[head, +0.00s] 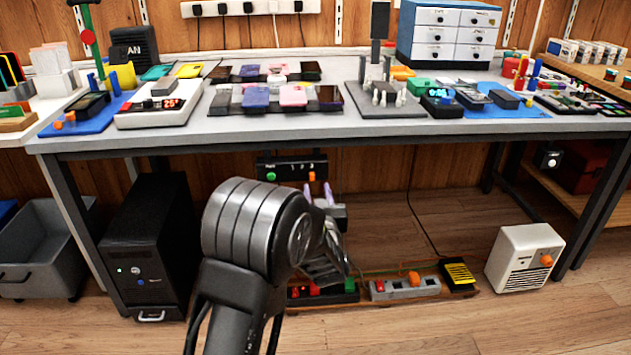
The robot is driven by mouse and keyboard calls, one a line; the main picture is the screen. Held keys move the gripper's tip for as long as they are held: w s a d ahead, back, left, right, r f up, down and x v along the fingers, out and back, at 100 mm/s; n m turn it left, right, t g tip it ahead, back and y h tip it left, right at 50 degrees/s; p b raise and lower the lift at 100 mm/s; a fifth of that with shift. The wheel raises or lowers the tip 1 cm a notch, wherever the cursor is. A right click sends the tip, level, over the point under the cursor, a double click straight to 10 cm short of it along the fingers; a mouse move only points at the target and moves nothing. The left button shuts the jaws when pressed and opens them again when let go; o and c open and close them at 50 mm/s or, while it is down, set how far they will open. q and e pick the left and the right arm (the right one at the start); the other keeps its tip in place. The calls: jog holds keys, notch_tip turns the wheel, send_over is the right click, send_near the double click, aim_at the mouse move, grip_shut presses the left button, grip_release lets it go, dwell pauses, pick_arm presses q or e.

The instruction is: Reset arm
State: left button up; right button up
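My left arm rises from the bottom of the head view, left of centre. Its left gripper (318,194) is in front of the space under the workbench, pointing away from me. Two pale purple fingertips show apart, with nothing seen between them. Part of the gripper body is hidden behind my own wrist. My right arm and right gripper are not in view.
The workbench (240,131) carries phones, a phone stand (385,95) and a drawer cabinet (447,35). A black control box (292,167) hangs under its front edge, just beyond the gripper. Below stand a black computer tower (150,245), power strips (405,288) and a white heater (524,258).

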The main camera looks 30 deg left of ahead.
pick_arm(q)
jog(key=v, duration=0.3)
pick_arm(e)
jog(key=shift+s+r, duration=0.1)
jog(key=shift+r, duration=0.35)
pick_arm(q)
jog(key=shift+w, duration=0.1)
